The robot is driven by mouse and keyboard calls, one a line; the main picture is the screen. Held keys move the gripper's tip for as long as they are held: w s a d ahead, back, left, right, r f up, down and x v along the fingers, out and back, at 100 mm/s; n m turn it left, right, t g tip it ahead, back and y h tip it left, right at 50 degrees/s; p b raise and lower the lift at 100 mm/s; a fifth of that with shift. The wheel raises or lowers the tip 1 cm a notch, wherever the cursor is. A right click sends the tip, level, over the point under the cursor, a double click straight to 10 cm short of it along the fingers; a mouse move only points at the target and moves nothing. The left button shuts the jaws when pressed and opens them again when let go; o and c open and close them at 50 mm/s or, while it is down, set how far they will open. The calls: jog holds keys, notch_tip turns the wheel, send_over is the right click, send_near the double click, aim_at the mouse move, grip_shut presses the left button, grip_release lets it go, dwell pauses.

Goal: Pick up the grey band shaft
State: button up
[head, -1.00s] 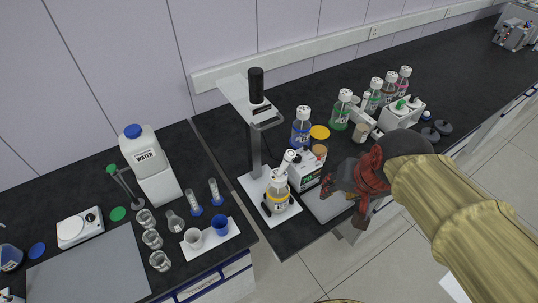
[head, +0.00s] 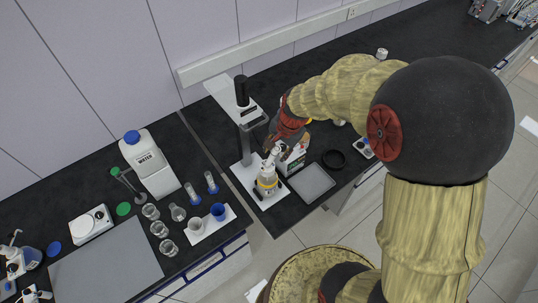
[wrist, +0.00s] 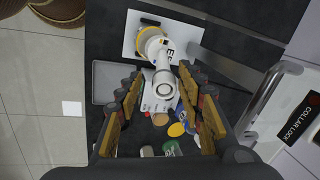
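A bottle (head: 268,182) with a yellow band stands on the white base of the stirrer stand. A white shaft-like piece (head: 275,155) rises from its top. In the wrist view this piece (wrist: 164,88) points at the camera with its round end, between my fingers. I cannot make out a grey band on it, so I cannot be sure that it is the grey band shaft. My gripper (head: 272,146) is just above the bottle top, and in the wrist view (wrist: 162,77) its fingers are apart on either side with nothing gripped. My arm hides much of the right bench.
The stand's arm with a black motor (head: 242,92) is close left of my gripper. Its "COLLAR LOCK" label (wrist: 302,118) shows in the wrist view. A white box (head: 294,157), grey tray (head: 311,182) and black ring (head: 335,160) lie to the right. Cups (head: 218,211) stand left.

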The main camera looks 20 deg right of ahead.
aim_at(271, 159)
jog(key=shift+w+f+m+p, duration=0.4)
jog(key=shift+f+p, duration=0.05)
jog(key=shift+f, duration=0.2)
jog(key=shift+x, duration=1.2)
jog(key=x, duration=0.5)
jog(key=shift+w+a+f, duration=0.1)
jog(key=shift+w, duration=0.1)
jog(key=shift+s, duration=0.1)
jog(key=c, duration=0.3)
grip_shut()
